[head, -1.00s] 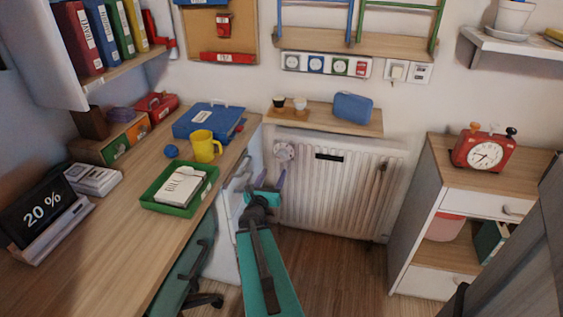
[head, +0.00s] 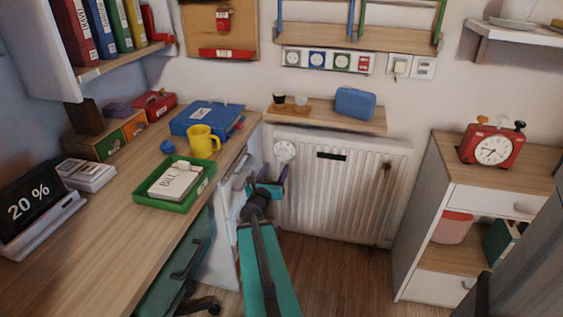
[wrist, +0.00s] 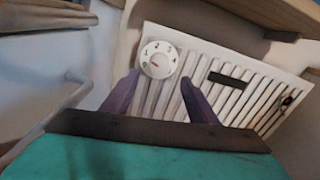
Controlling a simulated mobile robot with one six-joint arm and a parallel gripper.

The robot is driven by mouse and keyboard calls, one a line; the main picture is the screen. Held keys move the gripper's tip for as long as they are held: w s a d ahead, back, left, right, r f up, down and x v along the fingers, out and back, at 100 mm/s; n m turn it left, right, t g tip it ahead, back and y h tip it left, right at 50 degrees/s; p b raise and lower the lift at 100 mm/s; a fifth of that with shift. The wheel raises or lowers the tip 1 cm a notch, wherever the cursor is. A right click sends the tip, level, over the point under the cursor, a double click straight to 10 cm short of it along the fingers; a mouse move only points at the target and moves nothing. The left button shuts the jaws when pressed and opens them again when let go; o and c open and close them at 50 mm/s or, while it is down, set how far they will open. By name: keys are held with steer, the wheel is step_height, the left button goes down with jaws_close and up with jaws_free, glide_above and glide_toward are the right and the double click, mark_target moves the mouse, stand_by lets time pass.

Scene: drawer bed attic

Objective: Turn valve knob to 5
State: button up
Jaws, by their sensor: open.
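The white round valve knob (head: 285,150) sits at the upper left corner of the white radiator (head: 338,190). My gripper (head: 272,176) is just below the knob in the head view. In the wrist view its two purple fingers (wrist: 158,95) are spread apart, with the knob beyond and a little above the fingertips. Nothing is between the fingers and they appear clear of the knob.
A wooden shelf (head: 325,114) runs above the radiator. The desk (head: 110,215) with a green tray (head: 139,193) stands left of my arm, with a cabinet handle (wrist: 50,115) close by on the left. A wooden cabinet (head: 441,160) stands right. Floor before the radiator is clear.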

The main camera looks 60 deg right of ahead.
mark_target(281, 157)
steer(key=shift+w+d+f+b, duration=0.1)
steer(key=shift+d+b, duration=0.35)
steer(key=shift+b, duration=1.45)
steer(key=shift+x, duration=0.8)
steer(key=shift+b+x, duration=0.4)
steer(key=shift+x, duration=3)
